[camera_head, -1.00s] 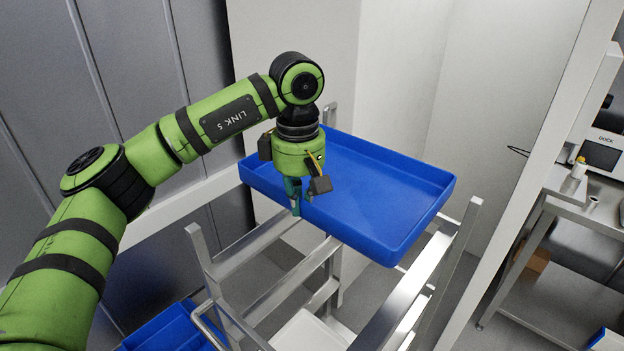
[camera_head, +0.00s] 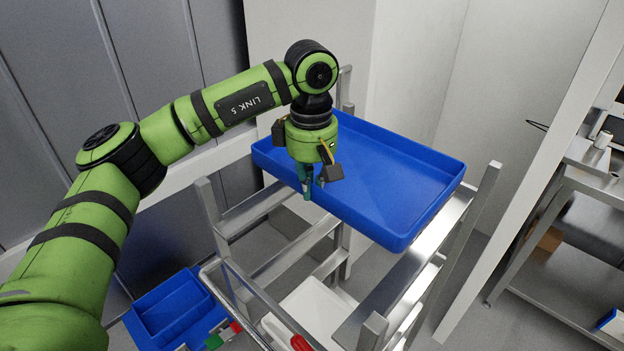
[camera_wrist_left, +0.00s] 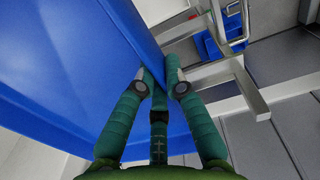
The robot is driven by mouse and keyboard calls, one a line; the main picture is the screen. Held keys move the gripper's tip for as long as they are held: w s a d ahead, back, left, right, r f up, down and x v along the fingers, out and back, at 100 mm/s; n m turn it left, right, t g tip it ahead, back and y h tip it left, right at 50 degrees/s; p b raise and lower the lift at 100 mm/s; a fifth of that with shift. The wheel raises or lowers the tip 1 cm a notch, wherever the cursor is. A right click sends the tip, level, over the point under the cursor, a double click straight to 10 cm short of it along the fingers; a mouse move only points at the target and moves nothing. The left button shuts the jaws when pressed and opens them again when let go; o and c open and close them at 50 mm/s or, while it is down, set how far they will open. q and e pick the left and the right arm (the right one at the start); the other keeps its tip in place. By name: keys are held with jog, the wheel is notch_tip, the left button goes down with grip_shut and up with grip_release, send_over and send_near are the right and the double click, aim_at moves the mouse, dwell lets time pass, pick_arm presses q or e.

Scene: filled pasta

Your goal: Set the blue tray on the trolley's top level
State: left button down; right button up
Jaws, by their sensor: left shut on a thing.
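The blue tray (camera_head: 385,185) is a wide shallow tray at the top of the metal trolley (camera_head: 280,258). It lies over the trolley's top rails toward the far end and looks roughly level. I cannot tell whether its whole base rests on the rails. My left gripper (camera_head: 309,190) is shut on the tray's near left rim. In the left wrist view the teal fingers (camera_wrist_left: 160,88) pinch the edge of the tray (camera_wrist_left: 75,60), with the trolley frame (camera_wrist_left: 235,85) beside it. The right gripper is out of view.
A white tray (camera_head: 318,308) sits on a lower trolley level. A blue compartment box (camera_head: 172,310) stands low at the left of the trolley. A white wall post (camera_head: 520,185) and a metal bench (camera_head: 590,185) are at the right. A grey panelled wall stands at the left.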

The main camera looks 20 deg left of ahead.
pick_arm(q)
notch_tip(320, 180, down, 11)
jog(key=b, duration=0.8)
jog(key=shift+f, duration=0.15)
jog(key=shift+f+b, duration=0.5)
jog(key=c, duration=1.2)
grip_release()
jog(key=shift+c, duration=0.2)
jog(key=shift+f, duration=0.1)
notch_tip(320, 180, up, 16)
jog(key=p, duration=1)
jog(key=shift+p, duration=0.3)
